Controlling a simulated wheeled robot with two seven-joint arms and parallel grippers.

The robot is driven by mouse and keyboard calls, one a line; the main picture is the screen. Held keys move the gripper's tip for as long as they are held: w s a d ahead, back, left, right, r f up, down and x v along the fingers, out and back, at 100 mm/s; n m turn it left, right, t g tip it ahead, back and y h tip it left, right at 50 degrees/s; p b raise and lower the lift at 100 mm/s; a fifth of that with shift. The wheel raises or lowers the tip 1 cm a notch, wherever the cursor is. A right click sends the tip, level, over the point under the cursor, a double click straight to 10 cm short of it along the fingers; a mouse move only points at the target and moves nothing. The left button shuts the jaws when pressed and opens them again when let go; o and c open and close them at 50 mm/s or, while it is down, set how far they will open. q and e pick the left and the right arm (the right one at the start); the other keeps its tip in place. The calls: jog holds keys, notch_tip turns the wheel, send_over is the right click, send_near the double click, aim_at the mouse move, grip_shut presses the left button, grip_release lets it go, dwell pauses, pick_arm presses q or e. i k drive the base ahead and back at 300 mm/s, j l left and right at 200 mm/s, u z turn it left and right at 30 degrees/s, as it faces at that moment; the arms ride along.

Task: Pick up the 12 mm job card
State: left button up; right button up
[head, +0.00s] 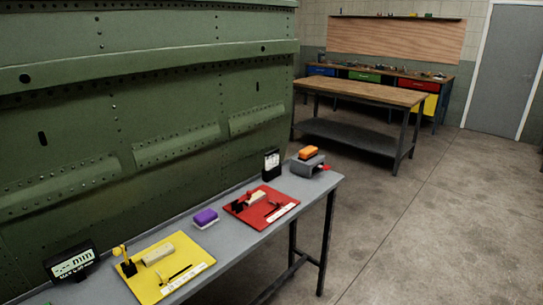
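No gripper of mine is in view. I cannot make out a card that reads 12 mm. A black sign (73,263) at the left end of the grey bench shows "mm" in light figures and a smaller line below, but its number is not legible. A black upright holder with a white face (272,164) stands at the back of the bench, its text too small to read. The yellow mat (150,285) and the red mat (285,210) each carry a white label strip, also unreadable.
The narrow grey bench (228,240) runs along a green riveted fuselage panel (150,90). A grey block with an orange top (308,155) stands at the far end. A wooden workbench (365,92) stands behind; the floor at right is clear.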

aim_at(272, 158)
jog(key=i+l+u, duration=0.2)
jog(key=i+l, duration=0.15)
jog(key=l, duration=0.3)
jog(key=i+l+u, duration=0.15)
jog(key=l, duration=0.2)
jog(key=i+l+u, duration=0.1)
jog(key=l, duration=0.25)
jog(key=i+l+u, duration=0.1)
jog(key=l, duration=0.25)
jog(key=i+l+u, duration=0.15)
jog(key=l+u, duration=0.15)
jog(key=l, duration=0.8)
jog(key=l+u, duration=0.25)
jog(key=l, duration=1.1)
jog(key=k+l+u, duration=0.1)
jog(key=k+l, duration=0.05)
jog(key=l, duration=0.1)
